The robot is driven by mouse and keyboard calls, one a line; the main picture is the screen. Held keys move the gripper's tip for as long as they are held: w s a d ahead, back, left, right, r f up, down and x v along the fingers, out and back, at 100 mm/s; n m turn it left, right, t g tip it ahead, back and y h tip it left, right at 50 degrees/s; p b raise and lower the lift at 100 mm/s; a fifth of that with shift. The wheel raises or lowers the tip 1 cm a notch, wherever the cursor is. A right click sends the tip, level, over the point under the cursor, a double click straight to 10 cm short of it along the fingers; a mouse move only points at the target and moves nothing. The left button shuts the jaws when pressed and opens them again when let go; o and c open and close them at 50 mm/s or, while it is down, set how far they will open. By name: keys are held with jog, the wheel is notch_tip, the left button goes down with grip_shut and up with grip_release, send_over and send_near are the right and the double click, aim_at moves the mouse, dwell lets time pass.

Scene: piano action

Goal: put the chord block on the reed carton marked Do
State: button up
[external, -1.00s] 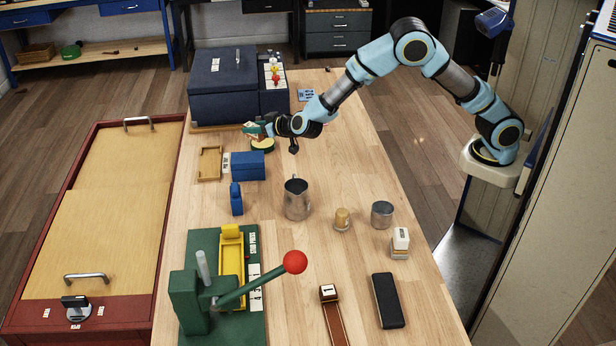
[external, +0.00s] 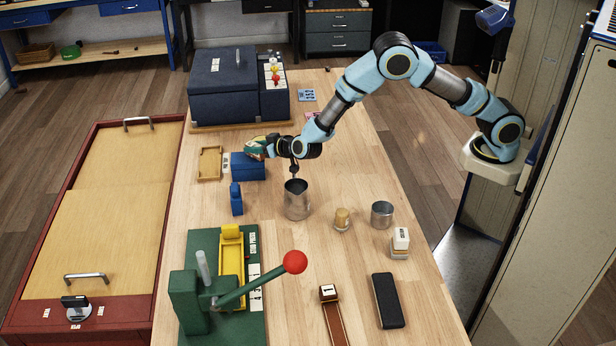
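My gripper (external: 256,149) is over the far left of the table, just above the back of a blue box (external: 248,168). A tan and dark green piece shows at the fingers. I cannot tell whether they grip it or only cover it. The blue box has a white label at its left end, too small to read, so I cannot confirm it as the carton marked Do. A smaller upright blue object (external: 236,202) stands in front of it. I cannot pick out the chord block with certainty.
A shallow tan tray (external: 203,178) lies left of the blue box. A metal pitcher (external: 297,202) stands to the right. A large dark blue case (external: 222,98) is behind. A green press (external: 187,302) with a red-knobbed lever (external: 294,262) is in front.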

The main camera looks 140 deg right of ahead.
jog(key=o, duration=0.4)
jog(key=shift+r, duration=0.15)
jog(key=shift+a+r, duration=0.1)
jog(key=b+v, duration=0.2)
jog(key=v, duration=0.9)
jog(key=shift+a+r, duration=0.2)
jog(key=shift+a, duration=0.15)
jog(key=shift+w, duration=0.1)
